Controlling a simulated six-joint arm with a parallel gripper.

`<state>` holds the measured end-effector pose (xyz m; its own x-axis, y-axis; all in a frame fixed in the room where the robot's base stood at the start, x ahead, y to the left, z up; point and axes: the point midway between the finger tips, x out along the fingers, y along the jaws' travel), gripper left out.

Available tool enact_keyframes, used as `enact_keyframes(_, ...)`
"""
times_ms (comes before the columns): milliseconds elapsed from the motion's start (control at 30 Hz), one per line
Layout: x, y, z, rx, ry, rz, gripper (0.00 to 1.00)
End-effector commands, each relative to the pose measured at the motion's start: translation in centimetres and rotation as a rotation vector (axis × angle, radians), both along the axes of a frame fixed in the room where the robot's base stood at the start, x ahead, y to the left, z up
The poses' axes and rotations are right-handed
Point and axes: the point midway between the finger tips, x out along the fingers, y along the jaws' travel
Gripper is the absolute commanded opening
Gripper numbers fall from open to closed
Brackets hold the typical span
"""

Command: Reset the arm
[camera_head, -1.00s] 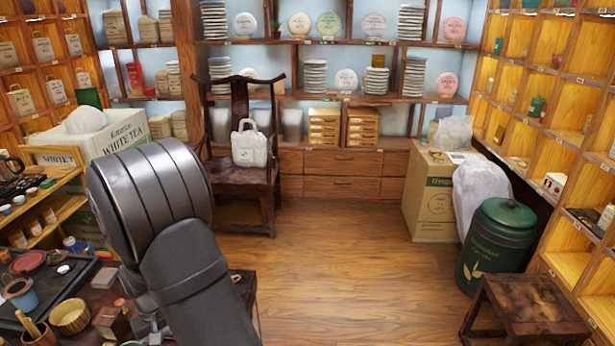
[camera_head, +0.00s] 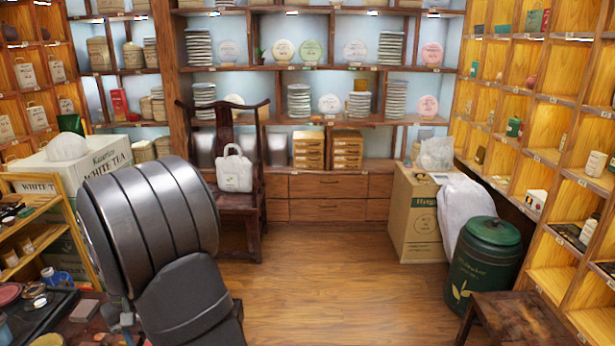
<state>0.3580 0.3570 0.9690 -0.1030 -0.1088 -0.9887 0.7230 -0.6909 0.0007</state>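A large grey arm link of mine fills the lower left of the head view, in front of the tea table and part of the white tea box. My gripper is not in this view, so I cannot see its fingers or whether it holds anything. Stacks of pressed tea cakes (camera_head: 299,101) stand on the back shelves, with single round cakes (camera_head: 310,50) propped upright between them.
A dark wooden chair (camera_head: 250,205) holds a white bag (camera_head: 234,172). A cardboard box (camera_head: 415,218), a green canister (camera_head: 484,262) and a dark stool (camera_head: 515,318) stand at right. A White Tea box (camera_head: 60,180) is at left. The middle floor (camera_head: 330,285) is clear.

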Motion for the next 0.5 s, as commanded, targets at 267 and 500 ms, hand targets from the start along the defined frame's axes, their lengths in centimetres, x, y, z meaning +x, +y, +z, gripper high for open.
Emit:
enact_keyframes(267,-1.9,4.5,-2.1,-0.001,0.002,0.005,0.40)
enact_keyframes(500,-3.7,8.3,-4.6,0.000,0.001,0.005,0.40)
